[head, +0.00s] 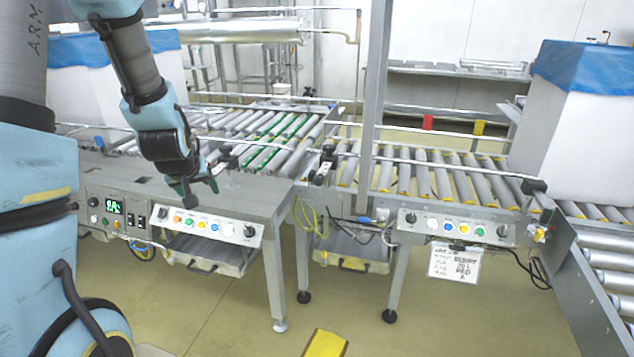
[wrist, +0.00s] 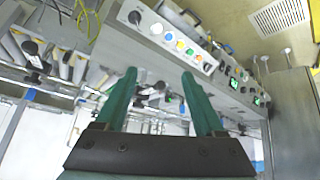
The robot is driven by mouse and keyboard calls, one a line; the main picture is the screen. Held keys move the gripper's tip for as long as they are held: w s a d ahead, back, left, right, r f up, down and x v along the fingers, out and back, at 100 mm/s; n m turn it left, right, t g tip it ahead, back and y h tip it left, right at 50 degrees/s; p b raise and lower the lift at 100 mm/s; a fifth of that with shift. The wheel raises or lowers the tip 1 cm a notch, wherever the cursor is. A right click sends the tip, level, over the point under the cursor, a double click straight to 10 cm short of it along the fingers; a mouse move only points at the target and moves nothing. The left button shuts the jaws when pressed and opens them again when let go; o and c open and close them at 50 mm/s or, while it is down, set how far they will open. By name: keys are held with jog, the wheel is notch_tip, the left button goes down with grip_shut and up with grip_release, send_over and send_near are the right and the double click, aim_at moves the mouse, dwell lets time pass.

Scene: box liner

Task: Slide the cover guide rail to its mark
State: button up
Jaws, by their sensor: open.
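My gripper (head: 202,192) hangs, fingers down, over the front edge of the left conveyor, just above its button panel (head: 205,225). In the wrist view my gripper (wrist: 160,95) shows two teal fingers spread apart with nothing held between them. Thin metal guide rails on black-knobbed clamps run along the conveyors; one front rail (head: 455,166) crosses the right conveyor. I cannot tell which rail is the cover guide rail. A red tag (head: 428,122) and a yellow tag (head: 478,128) sit by the right conveyor's back rail; whether either is the mark is unclear.
A metal post (head: 376,110) stands between the two conveyors. A second button panel (head: 457,227) with a hanging paper sign (head: 453,262) is on the right conveyor. A large white box with a blue liner (head: 575,125) stands at the right. The floor in front is mostly clear.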

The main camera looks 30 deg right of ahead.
jog(key=w+d+f+t+h+b, duration=0.1)
jog(key=w+d+f, duration=0.1)
jog(key=d, duration=0.3)
jog(key=w+d+f+t+h+b, duration=0.1)
jog(key=w+d+f+t, duration=0.15)
jog(key=d, duration=0.25)
jog(key=m+t+h+b, duration=0.2)
jog(key=m+t+h, duration=0.15)
jog(key=h, duration=0.45)
send_near(321, 175)
jog(key=shift+g, duration=0.4)
jog(key=p+x, duration=0.1)
jog(key=x, duration=0.8)
jog(key=shift+w+d+p, duration=0.15)
jog(key=shift+w+p, duration=0.15)
jog(key=shift+w, duration=0.1)
grip_shut()
